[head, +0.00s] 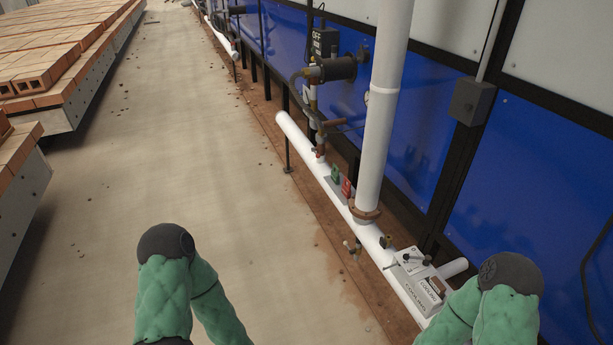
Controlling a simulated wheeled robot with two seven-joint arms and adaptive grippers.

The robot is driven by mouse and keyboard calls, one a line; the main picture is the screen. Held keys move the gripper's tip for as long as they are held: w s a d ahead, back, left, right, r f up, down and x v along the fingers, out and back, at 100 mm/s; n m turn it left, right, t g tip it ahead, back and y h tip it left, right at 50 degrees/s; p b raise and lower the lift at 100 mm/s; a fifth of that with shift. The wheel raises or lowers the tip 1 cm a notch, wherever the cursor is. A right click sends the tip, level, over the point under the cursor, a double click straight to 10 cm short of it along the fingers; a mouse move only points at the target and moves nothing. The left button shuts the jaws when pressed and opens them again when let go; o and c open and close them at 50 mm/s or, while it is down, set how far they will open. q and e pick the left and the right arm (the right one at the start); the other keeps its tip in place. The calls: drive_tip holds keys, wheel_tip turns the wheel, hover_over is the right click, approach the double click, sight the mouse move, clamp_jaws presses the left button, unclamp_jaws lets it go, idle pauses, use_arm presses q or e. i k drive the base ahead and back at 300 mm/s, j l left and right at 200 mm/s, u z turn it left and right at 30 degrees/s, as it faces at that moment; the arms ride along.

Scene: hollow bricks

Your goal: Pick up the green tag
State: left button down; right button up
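A small green tag (336,173) sits on or just above the long white horizontal pipe (311,153), right of the image centre. A similar red tag (346,188) is close beside it, nearer to me. My arms show only as green padded links with dark joints at the bottom left and bottom right. Both grippers are out of view, so neither is seen near the tag.
A thick white vertical pipe (387,95) rises just right of the tags. A labelled grey box (415,275) and valve fittings sit along the pipe. Pallets of bricks (50,45) stand at the left. The floor (190,140) between is clear.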

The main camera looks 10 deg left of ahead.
sight(335, 175)
drive_tip(key=i+j+z, duration=0.1)
drive_tip(key=i+j, duration=0.2)
drive_tip(key=i+j+z, duration=0.15)
drive_tip(key=i+j, duration=0.2)
drive_tip(key=i, duration=0.15)
drive_tip(key=i+j+z, duration=0.1)
drive_tip(key=i+j, duration=0.3)
drive_tip(key=i+j+z, duration=0.1)
drive_tip(key=i+j, duration=0.25)
drive_tip(key=i+j+z, duration=0.15)
drive_tip(key=i+j, duration=0.2)
drive_tip(key=j, duration=0.15)
drive_tip(key=i+j+z, duration=0.1)
drive_tip(key=i+j, duration=0.2)
drive_tip(key=j, duration=0.2)
drive_tip(key=i+j+z, duration=0.1)
drive_tip(key=i+j, duration=0.2)
drive_tip(key=j, duration=0.2)
drive_tip(key=i+j+z, duration=0.2)
drive_tip(key=i+j, duration=0.6)
